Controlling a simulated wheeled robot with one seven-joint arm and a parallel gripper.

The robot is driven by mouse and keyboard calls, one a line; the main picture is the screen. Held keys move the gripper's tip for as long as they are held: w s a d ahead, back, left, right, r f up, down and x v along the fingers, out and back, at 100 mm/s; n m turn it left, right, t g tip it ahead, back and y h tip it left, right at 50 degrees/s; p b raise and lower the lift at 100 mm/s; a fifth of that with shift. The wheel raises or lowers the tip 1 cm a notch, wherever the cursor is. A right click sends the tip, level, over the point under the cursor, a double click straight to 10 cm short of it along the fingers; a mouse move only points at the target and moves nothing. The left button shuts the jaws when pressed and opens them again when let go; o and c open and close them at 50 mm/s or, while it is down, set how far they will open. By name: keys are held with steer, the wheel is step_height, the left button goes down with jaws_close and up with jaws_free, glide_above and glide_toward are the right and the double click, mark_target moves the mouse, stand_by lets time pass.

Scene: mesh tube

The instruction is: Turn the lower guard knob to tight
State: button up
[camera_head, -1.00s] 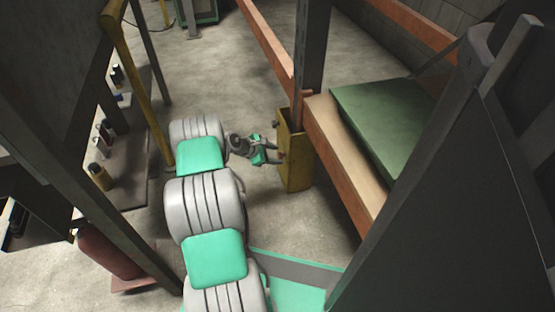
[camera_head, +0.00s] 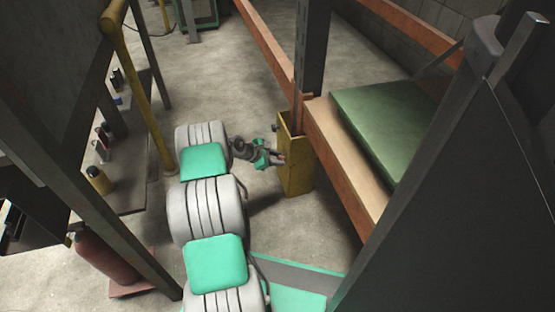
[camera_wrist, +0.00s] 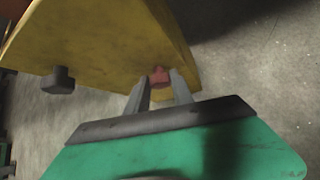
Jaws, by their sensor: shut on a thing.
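The yellow guard (camera_head: 297,178) stands at the foot of the dark upright post; its yellow face also shows in the wrist view (camera_wrist: 100,35). A small red knob (camera_wrist: 158,76) on the guard sits between the fingertips of my gripper (camera_wrist: 160,83), which is shut on it. In the head view my gripper (camera_head: 281,160) reaches the guard's left side, below a small dark knob (camera_head: 275,127). That dark knob also shows in the wrist view (camera_wrist: 58,80), apart from my fingers. The held knob's turn angle cannot be read, as the fingers partly cover it.
An orange beam (camera_head: 345,165) with a green panel (camera_head: 390,120) lies right of the post. A yellow rail (camera_head: 140,80) and a shelf with bottles (camera_head: 98,180) stand left. A red cylinder (camera_head: 104,257) is at lower left. Concrete floor around the guard is clear.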

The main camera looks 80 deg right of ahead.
steer(key=shift+a+f, duration=0.1)
jaws_close()
steer(key=shift+s+h, duration=0.1)
steer(key=shift+h, duration=0.2)
steer(key=m+h, duration=0.3)
steer(key=h, duration=0.1)
steer(key=f+m+h, duration=0.1)
steer(key=m+h, duration=0.3)
steer(key=f+m+h, duration=0.1)
steer(key=m+h, duration=0.2)
steer(key=h, duration=0.1)
steer(key=shift+s+a+m+t, duration=0.2)
steer(key=shift+a+m+t, duration=0.2)
steer(key=shift+h, duration=0.3)
stand_by(0.4)
steer(key=o, duration=0.9)
jaws_free()
steer(key=shift+d+r, duration=0.1)
steer(key=shift+c, duration=0.2)
steer(key=shift+o, duration=1.1)
